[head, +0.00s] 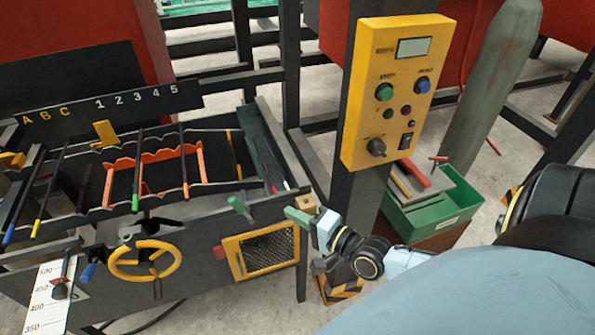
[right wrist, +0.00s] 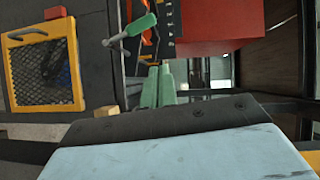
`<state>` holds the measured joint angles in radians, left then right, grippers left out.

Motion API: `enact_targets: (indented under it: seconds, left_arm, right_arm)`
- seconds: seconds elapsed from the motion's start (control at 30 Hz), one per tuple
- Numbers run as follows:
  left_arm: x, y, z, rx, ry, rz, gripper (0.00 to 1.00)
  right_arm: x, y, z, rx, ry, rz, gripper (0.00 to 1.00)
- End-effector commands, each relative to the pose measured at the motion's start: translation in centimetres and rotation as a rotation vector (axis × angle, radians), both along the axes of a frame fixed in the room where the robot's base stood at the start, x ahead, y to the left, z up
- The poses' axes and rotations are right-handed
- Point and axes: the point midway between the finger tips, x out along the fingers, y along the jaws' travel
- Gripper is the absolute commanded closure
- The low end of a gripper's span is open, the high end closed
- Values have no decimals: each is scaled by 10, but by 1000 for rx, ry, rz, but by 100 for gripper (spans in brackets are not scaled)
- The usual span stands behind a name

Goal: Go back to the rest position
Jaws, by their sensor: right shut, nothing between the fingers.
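My right gripper (head: 292,213) is in the middle of the head view, its green fingers pointing left. In the right wrist view its two green fingers (right wrist: 158,84) are close together, with nothing seen between them. A green lever handle (head: 240,206) on the machine stands just left of the fingertips, and a gap shows between them. The handle also shows beyond the fingers in the right wrist view (right wrist: 142,24). My left gripper is not in view.
The rebar machine (head: 190,235) fills the left, with a yellow handwheel (head: 145,260) and a yellow mesh panel (head: 262,250). A yellow control box (head: 397,90) hangs on a dark post behind my right gripper. A green bin (head: 435,215) stands right of the post.

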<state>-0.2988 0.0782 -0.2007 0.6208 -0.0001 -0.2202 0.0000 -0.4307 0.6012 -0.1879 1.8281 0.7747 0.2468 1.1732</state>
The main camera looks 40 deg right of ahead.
Motion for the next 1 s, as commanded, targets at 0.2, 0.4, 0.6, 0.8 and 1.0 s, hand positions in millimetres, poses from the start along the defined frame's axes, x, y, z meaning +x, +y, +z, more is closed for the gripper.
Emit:
enact_targets:
  seconds: [0.2,0.4,0.6,0.8,1.0]
  left_arm:
    - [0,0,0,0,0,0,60]
    - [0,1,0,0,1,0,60]
    - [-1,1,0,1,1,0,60]
    - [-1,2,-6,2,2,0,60]
    - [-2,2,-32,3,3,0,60]
  right_arm:
    - [-5,-1,1,0,-1,0,100]
    - [-4,-1,1,0,-1,0,100]
    - [-4,-1,1,0,-1,0,100]
    - [-6,-5,-25,-62,28,-10,100]
    - [-29,-22,-149,-379,197,-12,100]
